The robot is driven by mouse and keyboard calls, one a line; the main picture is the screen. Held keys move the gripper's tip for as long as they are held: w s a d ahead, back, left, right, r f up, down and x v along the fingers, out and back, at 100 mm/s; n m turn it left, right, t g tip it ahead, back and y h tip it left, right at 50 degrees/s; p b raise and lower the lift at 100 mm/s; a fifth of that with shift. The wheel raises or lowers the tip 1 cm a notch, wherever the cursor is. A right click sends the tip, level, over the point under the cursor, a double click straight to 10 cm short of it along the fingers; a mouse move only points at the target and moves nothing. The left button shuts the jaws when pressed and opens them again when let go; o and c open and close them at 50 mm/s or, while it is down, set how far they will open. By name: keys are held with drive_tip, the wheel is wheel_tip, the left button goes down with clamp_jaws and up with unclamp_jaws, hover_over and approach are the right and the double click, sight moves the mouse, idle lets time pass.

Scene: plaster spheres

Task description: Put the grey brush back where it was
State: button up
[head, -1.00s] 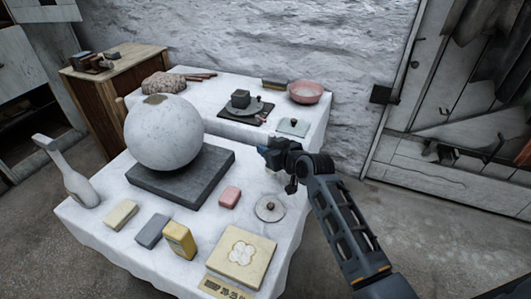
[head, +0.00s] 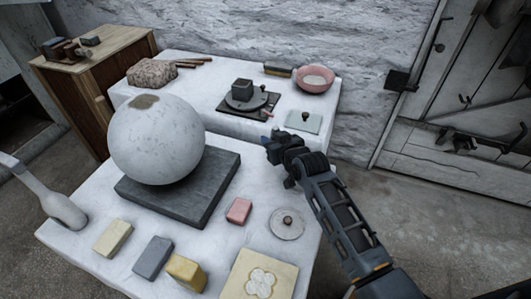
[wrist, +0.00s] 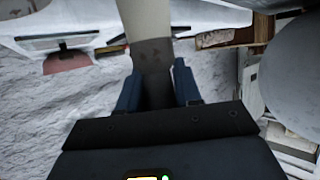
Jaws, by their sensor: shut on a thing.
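My gripper (head: 268,141) is over the gap between the near and back white-covered tables, right of the big plaster sphere (head: 155,138). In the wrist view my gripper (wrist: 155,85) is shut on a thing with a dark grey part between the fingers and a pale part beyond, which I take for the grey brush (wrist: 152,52). In the head view the brush is hidden by the gripper. A yellowish block with a dark side (head: 279,70), perhaps another brush, lies on the back table beside the pink bowl (head: 314,77).
The back table also holds a dark board (head: 225,112) with a grey cube on a disc, and a pale tile (head: 305,123). The near table has a dark slab (head: 205,205) under the sphere, several coloured blocks, a round lid (head: 286,223) and a pale long-necked object (head: 62,209).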

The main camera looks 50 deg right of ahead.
drive_tip(key=shift+w+a+f+b, duration=0.15)
drive_tip(key=shift+w+a+f, duration=0.1)
drive_tip(key=shift+f, duration=0.6)
drive_tip(key=shift+w+a+f+b, duration=0.15)
drive_tip(key=shift+w+a+f, duration=0.15)
drive_tip(key=shift+f, duration=0.6)
drive_tip(key=shift+w+a+f+b, duration=0.15)
drive_tip(key=shift+w+a+f, duration=0.1)
drive_tip(key=shift+f, duration=0.6)
drive_tip(key=shift+f, duration=0.1)
drive_tip(key=o, duration=1)
drive_tip(key=shift+o, duration=0.2)
drive_tip(key=p+v, duration=0.1)
drive_tip(key=v, duration=1.1)
